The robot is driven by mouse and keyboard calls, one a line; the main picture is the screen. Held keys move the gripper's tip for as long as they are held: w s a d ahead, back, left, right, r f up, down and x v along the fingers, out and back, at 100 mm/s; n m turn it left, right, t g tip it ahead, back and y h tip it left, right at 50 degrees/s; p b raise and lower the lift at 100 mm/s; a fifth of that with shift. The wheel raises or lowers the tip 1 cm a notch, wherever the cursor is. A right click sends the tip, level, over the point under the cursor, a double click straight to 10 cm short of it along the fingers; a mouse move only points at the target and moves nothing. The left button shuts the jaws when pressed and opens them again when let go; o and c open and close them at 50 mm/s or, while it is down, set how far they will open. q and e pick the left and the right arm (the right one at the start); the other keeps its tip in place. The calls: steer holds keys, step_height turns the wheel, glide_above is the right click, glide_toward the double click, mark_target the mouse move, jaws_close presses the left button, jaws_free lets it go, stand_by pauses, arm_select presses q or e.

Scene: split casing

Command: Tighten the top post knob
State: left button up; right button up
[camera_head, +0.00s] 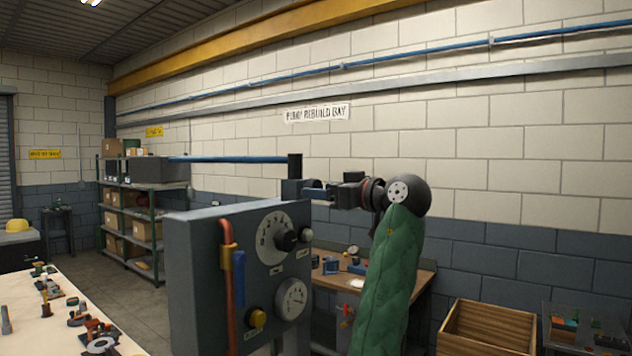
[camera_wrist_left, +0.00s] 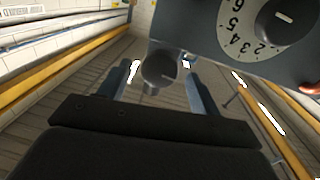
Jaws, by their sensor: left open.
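A grey upright panel box (camera_head: 198,270) stands in front of me. A dial (camera_head: 268,252) with a black centre knob (camera_head: 287,240) is on its face. In the left wrist view, a dark round knob (camera_wrist_left: 160,68) appears between the two spread fingers (camera_wrist_left: 162,76), with gaps on both sides. I cannot tell its depth. The numbered dial (camera_wrist_left: 240,50) shows upper right. My right gripper is out of view.
A workbench (camera_head: 425,277) stands behind, with a wooden crate (camera_head: 490,328) at right. A parts table (camera_head: 25,300) is at left.

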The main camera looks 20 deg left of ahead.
arm_select(q)
steer(key=shift+p+x, duration=0.6)
steer(key=shift+x, duration=0.75)
steer(key=shift+w, duration=0.1)
steer(key=c, duration=1)
